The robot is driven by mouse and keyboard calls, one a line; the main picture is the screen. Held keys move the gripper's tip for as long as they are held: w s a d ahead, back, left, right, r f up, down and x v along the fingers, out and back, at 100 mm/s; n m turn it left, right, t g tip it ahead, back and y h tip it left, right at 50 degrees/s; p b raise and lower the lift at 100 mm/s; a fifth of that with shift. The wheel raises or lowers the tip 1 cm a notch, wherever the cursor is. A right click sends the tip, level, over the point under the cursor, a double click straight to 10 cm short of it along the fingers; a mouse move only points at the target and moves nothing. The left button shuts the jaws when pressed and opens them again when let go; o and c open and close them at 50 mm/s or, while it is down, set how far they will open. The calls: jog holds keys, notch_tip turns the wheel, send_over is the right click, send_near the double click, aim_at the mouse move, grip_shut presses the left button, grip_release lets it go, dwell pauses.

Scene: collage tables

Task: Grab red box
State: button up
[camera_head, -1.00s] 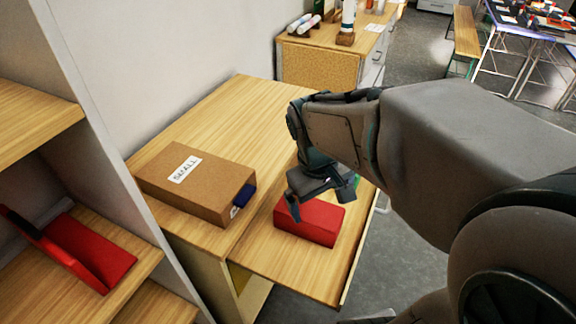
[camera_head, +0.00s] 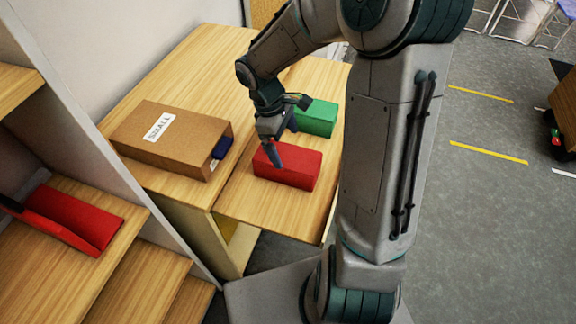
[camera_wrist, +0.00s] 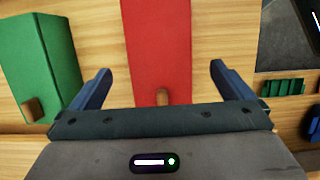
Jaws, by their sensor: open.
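A red box (camera_head: 288,168) lies on the lower, pulled-out part of the wooden table. In the wrist view the red box (camera_wrist: 157,45) is centred between the fingers and has a small wooden peg on its near end. My gripper (camera_head: 274,158) is open above the box. In the wrist view one blue finger of my gripper (camera_wrist: 158,82) is on each side of the box, with table showing between each finger and it. I cannot tell how far above the box the fingertips are.
A green box (camera_head: 316,118) lies just behind the red one; it also shows in the wrist view (camera_wrist: 38,60). A brown carton labelled SMALL (camera_head: 165,143) stands to the left, with a dark blue item (camera_head: 222,147) at its end. Another red piece (camera_head: 75,218) lies on the left shelf.

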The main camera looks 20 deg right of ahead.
aim_at(287, 156)
jog(key=shift+a+x, duration=0.15)
jog(key=shift+x, duration=1.75)
jog(key=shift+a+x, duration=0.15)
jog(key=shift+x, duration=1.75)
jog(key=shift+w, duration=0.2)
jog(key=c, duration=1)
